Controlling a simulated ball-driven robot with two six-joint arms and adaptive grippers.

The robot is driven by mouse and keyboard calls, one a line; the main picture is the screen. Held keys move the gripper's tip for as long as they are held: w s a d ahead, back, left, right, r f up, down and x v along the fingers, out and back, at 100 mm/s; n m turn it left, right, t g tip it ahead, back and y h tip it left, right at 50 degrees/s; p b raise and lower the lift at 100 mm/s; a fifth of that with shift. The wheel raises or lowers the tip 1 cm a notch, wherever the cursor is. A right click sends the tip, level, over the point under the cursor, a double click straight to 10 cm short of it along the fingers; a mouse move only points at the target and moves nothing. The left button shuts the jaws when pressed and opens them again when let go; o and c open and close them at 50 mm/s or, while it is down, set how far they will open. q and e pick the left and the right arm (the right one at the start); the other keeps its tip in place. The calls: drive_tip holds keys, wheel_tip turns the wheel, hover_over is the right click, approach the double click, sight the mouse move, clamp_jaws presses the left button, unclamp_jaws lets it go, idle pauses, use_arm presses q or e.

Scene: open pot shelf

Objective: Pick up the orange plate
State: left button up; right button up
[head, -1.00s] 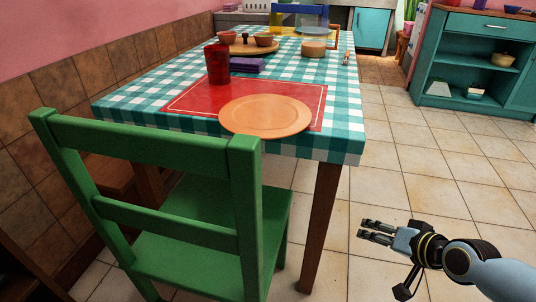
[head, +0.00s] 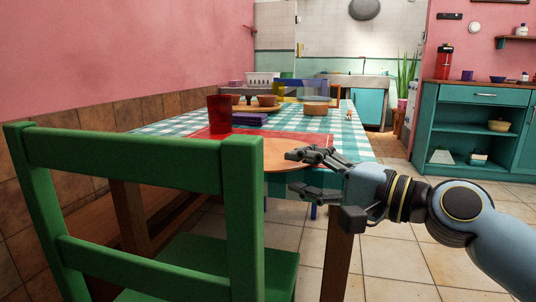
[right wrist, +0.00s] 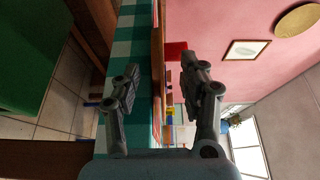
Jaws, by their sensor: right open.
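The orange plate (head: 278,155) lies flat on the red placemat (head: 318,143) at the near edge of the table. The green chair back hides its left part. My right gripper (head: 298,172) is open at the plate's right side, with one finger set higher and the other lower, in front of the tablecloth's hanging edge. In the right wrist view the plate (right wrist: 157,62) shows edge-on as a thin orange strip between the spread fingers. I cannot tell whether either finger touches it. My left gripper is not in view.
The green chair (head: 243,215) stands close in front of the table, left of my right arm. A red cup (head: 219,114) and a purple folded cloth (head: 251,119) are behind the plate. Bowls (head: 267,100) stand farther back. The floor right of the table is open.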

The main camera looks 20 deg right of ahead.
sight(277, 161)
drive_tip(key=shift+w+a+f, duration=0.1)
drive_tip(key=shift+w+a, duration=0.15)
drive_tip(key=shift+w, duration=0.3)
drive_tip(key=b+x, duration=0.1)
drive_tip(key=x, duration=0.3)
drive_tip(key=shift+w+d+f, duration=0.1)
drive_tip(key=shift+d+f, duration=0.1)
drive_tip(key=shift+w+a+r, duration=0.1)
drive_tip(key=shift+w+a, duration=0.1)
drive_tip(key=shift+w, duration=0.05)
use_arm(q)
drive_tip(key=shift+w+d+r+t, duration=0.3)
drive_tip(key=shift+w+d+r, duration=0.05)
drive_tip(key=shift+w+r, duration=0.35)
use_arm(e)
drive_tip(key=shift+c, duration=0.3)
clamp_jaws()
